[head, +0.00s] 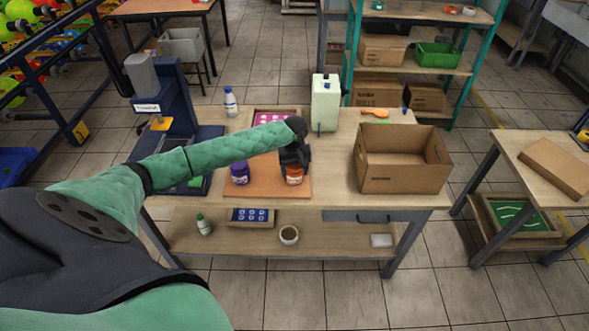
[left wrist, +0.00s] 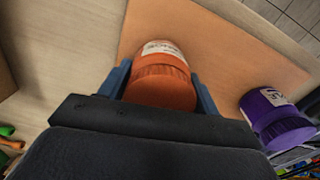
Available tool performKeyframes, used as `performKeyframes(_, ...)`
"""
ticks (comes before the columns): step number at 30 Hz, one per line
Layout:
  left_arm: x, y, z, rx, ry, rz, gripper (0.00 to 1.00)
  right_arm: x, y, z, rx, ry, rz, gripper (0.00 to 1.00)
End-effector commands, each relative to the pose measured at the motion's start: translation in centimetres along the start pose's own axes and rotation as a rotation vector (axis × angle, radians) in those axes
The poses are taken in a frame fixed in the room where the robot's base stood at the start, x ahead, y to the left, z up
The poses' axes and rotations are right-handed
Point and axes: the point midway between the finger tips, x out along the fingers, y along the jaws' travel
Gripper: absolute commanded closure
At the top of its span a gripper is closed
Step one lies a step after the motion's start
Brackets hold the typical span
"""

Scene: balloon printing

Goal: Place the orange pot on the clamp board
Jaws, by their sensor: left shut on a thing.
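The orange pot (head: 293,176) is at the right part of the orange-brown board (head: 268,188) on the table, which I take for the clamp board. My left gripper (head: 294,164) is shut on the pot from above. In the left wrist view the orange pot (left wrist: 160,82) sits between the two blue fingers, its white label facing the board (left wrist: 215,60). Whether its base touches the board I cannot tell. A purple pot (head: 240,173) stands on the board to the left; it also shows in the left wrist view (left wrist: 273,118). My right gripper is not in view.
A blue press machine (head: 170,115) stands at the table's left. A cardboard box (head: 402,160) is at the right. A pale canister (head: 325,103), a white bottle (head: 230,102) and a pink tray (head: 275,117) are at the back. The table between board and box is clear.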

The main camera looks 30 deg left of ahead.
Motion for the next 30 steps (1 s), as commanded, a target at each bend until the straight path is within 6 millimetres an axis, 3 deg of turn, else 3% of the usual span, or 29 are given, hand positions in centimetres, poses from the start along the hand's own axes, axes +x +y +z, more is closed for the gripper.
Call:
performKeyframes(5, 0.1, 0.0, 0.0, 0.000, 0.000, 0.000, 0.65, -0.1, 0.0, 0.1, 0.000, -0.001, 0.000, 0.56)
performKeyframes(6, 0.1, 0.0, 0.0, 0.000, 0.000, 0.000, 0.31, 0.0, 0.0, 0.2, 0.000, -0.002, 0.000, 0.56)
performKeyframes(9, 0.1, 0.0, 0.0, 0.000, 0.000, 0.000, 0.16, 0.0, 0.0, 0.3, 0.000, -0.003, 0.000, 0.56)
performKeyframes(18, 0.0, 0.0, 0.0, 0.000, 0.001, 0.000, 0.16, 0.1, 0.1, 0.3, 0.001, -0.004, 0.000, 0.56)
performKeyframes(23, -1.1, 0.0, -0.1, 0.000, 0.002, 0.002, 0.16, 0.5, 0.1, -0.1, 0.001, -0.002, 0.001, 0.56)
performKeyframes(27, -3.5, 0.1, -0.1, 0.000, 0.003, 0.002, 0.16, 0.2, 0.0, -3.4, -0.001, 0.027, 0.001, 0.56)
performKeyframes(30, -5.5, 0.1, -0.1, 0.001, 0.003, 0.002, 0.16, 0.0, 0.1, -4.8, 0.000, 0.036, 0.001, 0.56)
